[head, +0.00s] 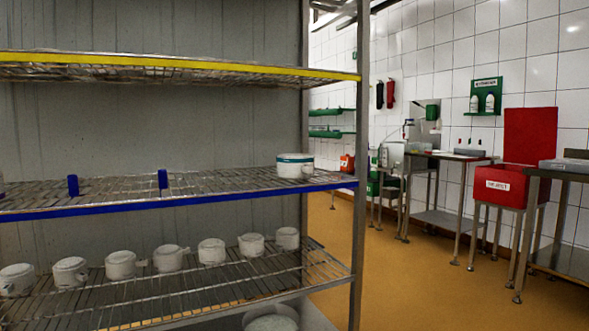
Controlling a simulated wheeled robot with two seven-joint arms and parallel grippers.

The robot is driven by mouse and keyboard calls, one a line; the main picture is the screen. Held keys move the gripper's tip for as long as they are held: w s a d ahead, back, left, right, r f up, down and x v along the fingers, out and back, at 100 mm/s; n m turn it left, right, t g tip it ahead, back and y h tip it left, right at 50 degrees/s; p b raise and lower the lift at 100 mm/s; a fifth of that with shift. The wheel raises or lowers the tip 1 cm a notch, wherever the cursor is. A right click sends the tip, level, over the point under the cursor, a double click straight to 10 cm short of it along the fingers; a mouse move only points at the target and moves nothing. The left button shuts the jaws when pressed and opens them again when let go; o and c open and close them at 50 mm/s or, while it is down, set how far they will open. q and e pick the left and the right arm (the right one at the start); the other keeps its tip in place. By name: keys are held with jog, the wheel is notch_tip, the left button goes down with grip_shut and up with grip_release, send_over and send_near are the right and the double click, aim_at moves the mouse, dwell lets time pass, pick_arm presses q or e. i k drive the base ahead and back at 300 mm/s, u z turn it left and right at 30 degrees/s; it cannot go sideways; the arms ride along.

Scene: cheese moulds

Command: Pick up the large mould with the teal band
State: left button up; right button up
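The large white mould with the teal band (295,167) stands upright on the wire shelf with the blue front edge, near that shelf's right end. The teal band runs around the mould just under its rim. Nothing touches it in the head view. Neither of my grippers shows in this view.
Two blue pieces (73,185) stand on the blue-edged shelf (230,198) to the left. Several plain white moulds (168,259) line the shelf below. A yellow-edged shelf (180,62) hangs above. A metal post (359,200) stands right of the mould. Open floor (420,270) lies beyond.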

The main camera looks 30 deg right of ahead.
aim_at(289, 167)
jog(key=z, duration=0.6)
jog(key=i, duration=1.85)
jog(key=u, duration=0.45)
